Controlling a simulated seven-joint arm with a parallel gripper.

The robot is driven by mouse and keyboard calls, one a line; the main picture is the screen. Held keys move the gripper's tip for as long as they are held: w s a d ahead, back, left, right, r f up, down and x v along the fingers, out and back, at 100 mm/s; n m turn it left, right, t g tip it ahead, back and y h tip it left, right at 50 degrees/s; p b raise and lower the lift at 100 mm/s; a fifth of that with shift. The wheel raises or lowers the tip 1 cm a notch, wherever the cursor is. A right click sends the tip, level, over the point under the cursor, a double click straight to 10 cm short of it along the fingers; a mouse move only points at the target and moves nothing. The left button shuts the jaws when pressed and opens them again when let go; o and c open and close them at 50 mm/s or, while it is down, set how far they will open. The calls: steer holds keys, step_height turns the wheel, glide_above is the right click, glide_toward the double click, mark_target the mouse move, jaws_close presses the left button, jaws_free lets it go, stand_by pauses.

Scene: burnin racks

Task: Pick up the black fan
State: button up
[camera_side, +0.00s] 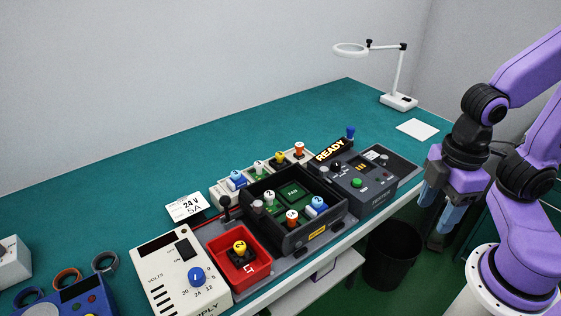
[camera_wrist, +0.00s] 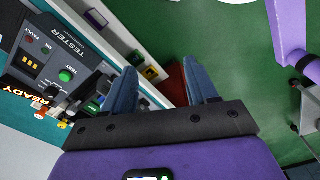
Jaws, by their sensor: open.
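I cannot surely pick out a black fan in either view. A small dark block with a yellow knob on top (camera_side: 240,249) sits in the red tray (camera_side: 262,279) in the side view; whether it is the fan I cannot tell. My gripper (camera_side: 436,213) hangs at the right, past the table's front edge, well apart from the tray. Its blue fingers point downward. In the wrist view my gripper (camera_wrist: 163,78) shows two blue fingers spread apart with nothing held between them. The red tray's block does not show clearly there.
A dark open box (camera_side: 327,231) holds a green board and several colored knobs. A tester (camera_side: 365,190) with a READY sign stands right of it, a white power supply (camera_side: 172,277) left. A magnifier lamp (camera_side: 398,101) stands behind. A black bin (camera_side: 392,260) is on the floor.

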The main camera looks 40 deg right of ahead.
steer(key=w+a+r+n+h, duration=0.15)
steer(key=w+a, duration=0.25)
steer(key=w, duration=0.7)
steer(key=w+a+r+n+h, duration=0.15)
steer(key=w+a, duration=0.25)
steer(key=w, duration=0.7)
steer(key=w+a+r+n, duration=0.1)
steer(key=w+a+r, duration=0.3)
steer(key=w, duration=0.8)
steer(key=n+h, duration=0.1)
steer(key=h, duration=0.1)
glide_above(279, 154)
steer(key=a, duration=0.2)
step_height(279, 154, down, 14)
steer(key=shift+x, duration=2.8)
steer(key=shift+a, duration=0.2)
steer(key=c, duration=0.7)
